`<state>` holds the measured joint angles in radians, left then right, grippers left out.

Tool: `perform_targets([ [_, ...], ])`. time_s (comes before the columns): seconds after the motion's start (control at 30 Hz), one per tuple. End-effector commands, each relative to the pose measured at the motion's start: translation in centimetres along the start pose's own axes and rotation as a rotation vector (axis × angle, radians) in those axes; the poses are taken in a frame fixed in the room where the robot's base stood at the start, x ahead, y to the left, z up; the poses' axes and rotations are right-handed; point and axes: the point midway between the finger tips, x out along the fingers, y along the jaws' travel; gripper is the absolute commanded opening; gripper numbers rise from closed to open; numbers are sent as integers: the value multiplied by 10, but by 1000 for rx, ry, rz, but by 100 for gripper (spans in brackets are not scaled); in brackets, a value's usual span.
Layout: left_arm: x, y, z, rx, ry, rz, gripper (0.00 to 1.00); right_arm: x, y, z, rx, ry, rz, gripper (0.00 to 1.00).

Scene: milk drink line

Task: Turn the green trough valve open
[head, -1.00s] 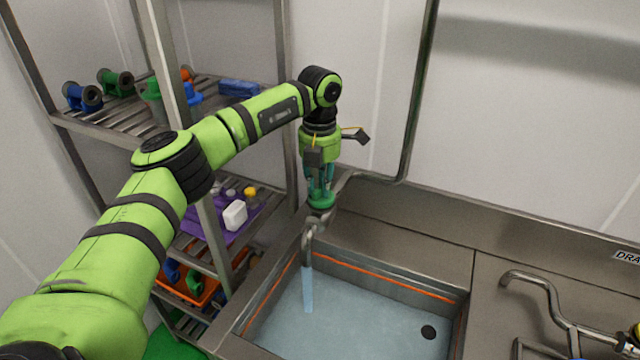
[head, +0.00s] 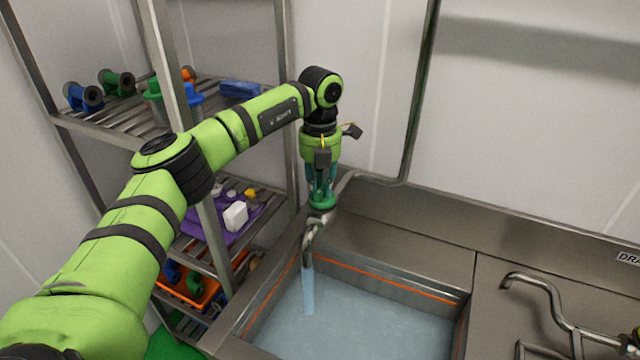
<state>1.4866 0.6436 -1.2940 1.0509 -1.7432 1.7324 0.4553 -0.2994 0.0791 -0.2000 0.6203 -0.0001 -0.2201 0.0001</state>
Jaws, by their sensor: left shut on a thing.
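The green trough valve (head: 322,202) is a round green knob on the pipe at the trough's back left corner. My left gripper (head: 321,192) points down from above and is shut on it. The fingers cover part of the knob. A curved metal spout (head: 312,235) runs from the valve over the trough (head: 385,284). A stream of water (head: 308,290) falls from the spout into the trough, and water covers the trough's floor. An orange line runs along the inner wall above the water. My right gripper is not in view.
A metal rack (head: 120,128) stands left of the trough, with blue and green fittings, a purple tray (head: 205,238) of small containers and an orange crate (head: 205,292). A second bent pipe (head: 545,290) stands on the steel counter at right. A wall pipe (head: 412,120) rises behind.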

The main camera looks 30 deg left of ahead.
Motion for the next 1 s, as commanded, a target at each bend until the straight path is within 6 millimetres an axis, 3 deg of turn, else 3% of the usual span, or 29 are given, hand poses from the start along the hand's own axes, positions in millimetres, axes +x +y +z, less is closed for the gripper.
perform_targets([
  [0.1,0,0,0,-6,-1,0,0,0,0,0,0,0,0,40],
  [0.13,0,0,0,-6,-2,0,25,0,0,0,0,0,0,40],
  [0.2,0,0,0,-5,-2,0,45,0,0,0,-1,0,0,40],
  [0.63,-9,0,1,-2,-2,0,45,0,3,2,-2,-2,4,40],
  [1.0,-82,0,1,-3,-4,0,45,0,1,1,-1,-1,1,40],
])
